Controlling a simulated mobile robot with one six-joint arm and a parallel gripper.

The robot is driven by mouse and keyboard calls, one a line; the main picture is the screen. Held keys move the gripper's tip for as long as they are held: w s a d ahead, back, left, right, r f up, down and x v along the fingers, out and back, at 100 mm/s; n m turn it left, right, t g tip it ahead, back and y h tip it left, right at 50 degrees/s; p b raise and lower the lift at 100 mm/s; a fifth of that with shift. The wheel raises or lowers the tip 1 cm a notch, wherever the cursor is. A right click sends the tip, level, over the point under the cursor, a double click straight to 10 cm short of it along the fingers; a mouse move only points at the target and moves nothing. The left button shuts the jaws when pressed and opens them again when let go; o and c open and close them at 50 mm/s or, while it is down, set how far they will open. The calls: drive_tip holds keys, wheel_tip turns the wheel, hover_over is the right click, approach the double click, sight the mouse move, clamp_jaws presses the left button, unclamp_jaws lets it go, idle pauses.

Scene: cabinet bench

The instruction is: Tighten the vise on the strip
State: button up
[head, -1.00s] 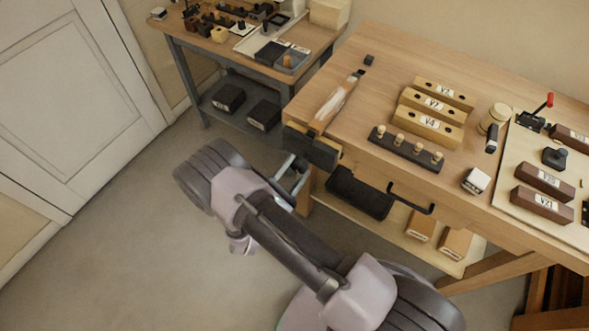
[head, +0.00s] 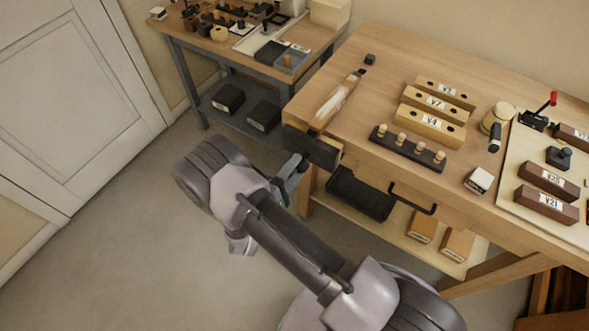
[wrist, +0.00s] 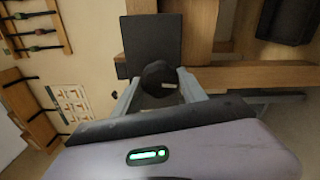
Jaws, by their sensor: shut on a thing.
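The vise (head: 312,147) is a dark block on the front left corner of the workbench. In the wrist view its dark plate (wrist: 152,45) is upright in front of me. A pale strip (head: 334,101) lies lengthwise on the bench top behind the vise; I cannot tell how its near end meets the jaws. My gripper (head: 294,172) is at the vise's front. In the wrist view my gripper (wrist: 162,88) has its fingers on either side of a round dark handle knob (wrist: 158,75) with a pale mark, shut on it.
A dark block with several pegs (head: 408,148) and labelled wooden blocks (head: 432,117) stand on the workbench (head: 380,75). A black bent handle (head: 411,200) sticks out along the bench front. A side table (head: 245,60) stands at back left. The floor at left is clear.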

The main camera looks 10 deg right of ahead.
drive_tip(key=o, duration=1.2)
drive_tip(key=v, duration=0.7)
